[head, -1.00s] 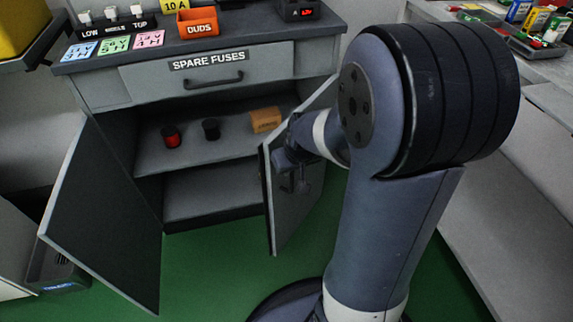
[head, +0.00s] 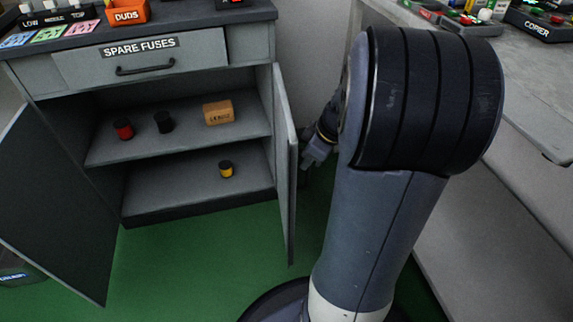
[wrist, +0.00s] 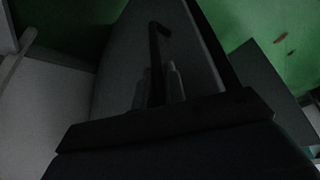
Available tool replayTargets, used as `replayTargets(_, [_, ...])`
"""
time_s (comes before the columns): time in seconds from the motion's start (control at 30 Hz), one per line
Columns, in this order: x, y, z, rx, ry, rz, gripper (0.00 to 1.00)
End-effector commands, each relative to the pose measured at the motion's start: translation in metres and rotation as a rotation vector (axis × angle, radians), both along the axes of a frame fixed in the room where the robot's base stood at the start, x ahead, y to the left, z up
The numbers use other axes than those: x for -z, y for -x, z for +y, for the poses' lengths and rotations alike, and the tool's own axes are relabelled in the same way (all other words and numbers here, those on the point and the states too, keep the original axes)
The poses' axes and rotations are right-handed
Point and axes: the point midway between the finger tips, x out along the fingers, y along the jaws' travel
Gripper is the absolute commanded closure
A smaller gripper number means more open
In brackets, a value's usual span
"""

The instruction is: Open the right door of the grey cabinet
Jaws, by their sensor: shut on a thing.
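The grey cabinet (head: 262,45) stands open in the head view. Its right door (head: 285,165) is swung far out and shows nearly edge-on. Its left door (head: 55,200) is also open. My gripper (head: 316,152) is at the outer side of the right door, partly hidden behind my arm. In the dark wrist view, the fingers of my gripper (wrist: 158,88) are shut on the door's dark handle (wrist: 155,45), close to the grey door panel (wrist: 118,65).
A red spool, a black spool and an orange box (head: 218,112) sit on the upper shelf; a yellow spool (head: 226,169) is below. A drawer (head: 150,60) above is shut. A bench (head: 540,110) runs along the right. Green floor (head: 200,270) lies clear in front.

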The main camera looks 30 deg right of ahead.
Motion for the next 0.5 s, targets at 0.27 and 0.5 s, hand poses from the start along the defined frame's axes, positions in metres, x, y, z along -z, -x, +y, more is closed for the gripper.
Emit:
replayTargets(0.27, [0.0, 0.005, -0.04, -0.123, 0.001, 0.001, 1.0])
replayTargets(0.5, [0.0, 0.006, -0.055, -0.174, 0.003, 0.0, 1.0])
